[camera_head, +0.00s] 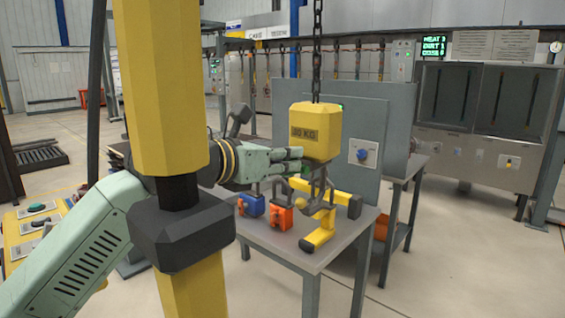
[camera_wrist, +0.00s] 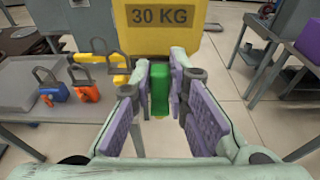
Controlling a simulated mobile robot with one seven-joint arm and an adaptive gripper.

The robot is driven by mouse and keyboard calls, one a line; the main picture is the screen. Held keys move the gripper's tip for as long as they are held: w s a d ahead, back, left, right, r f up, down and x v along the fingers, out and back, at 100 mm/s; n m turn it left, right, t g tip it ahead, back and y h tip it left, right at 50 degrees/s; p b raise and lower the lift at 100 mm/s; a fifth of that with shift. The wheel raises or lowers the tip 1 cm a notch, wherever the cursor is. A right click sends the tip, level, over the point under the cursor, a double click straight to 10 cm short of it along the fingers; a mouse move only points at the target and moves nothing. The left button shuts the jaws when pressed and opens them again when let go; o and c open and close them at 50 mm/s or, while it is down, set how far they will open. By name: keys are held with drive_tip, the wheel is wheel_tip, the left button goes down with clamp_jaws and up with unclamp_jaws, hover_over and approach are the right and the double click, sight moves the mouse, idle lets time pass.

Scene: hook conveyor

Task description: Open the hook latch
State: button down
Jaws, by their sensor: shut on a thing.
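The yellow 30 KG hook block (camera_head: 315,125) hangs on a dark chain, and its lower front fills the top of the wrist view (camera_wrist: 160,38). A dark hook (camera_head: 318,190) hangs below it; its latch cannot be made out in the head view. My gripper (camera_head: 300,160) reaches in from the left just under the block. In the wrist view its purple-padded fingers (camera_wrist: 162,84) stand on both sides of a green latch piece (camera_wrist: 160,92) and are shut on it. The fingers hide part of the hook there.
A grey table (camera_head: 290,252) stands below. A grey panel (camera_head: 372,105) with a blue knob (camera_head: 362,155) rises behind the block.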

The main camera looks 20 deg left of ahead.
drive_tip(key=shift+w+d+r+g+y, duration=0.1)
drive_tip(key=shift+w+r+g+y, duration=0.15)
drive_tip(key=shift+g, duration=0.3)
drive_tip(key=shift+w+d+r+g+y, duration=0.1)
drive_tip(key=shift+w+r+g+y, duration=0.1)
drive_tip(key=shift+g, duration=0.35)
drive_tip(key=c, duration=1.6)
unclamp_jaws()
drive_tip(key=shift+o, duration=0.2)
drive_tip(key=shift+s, duration=0.1)
drive_tip(key=v, duration=1.2)
drive_tip(key=shift+a, duration=0.1)
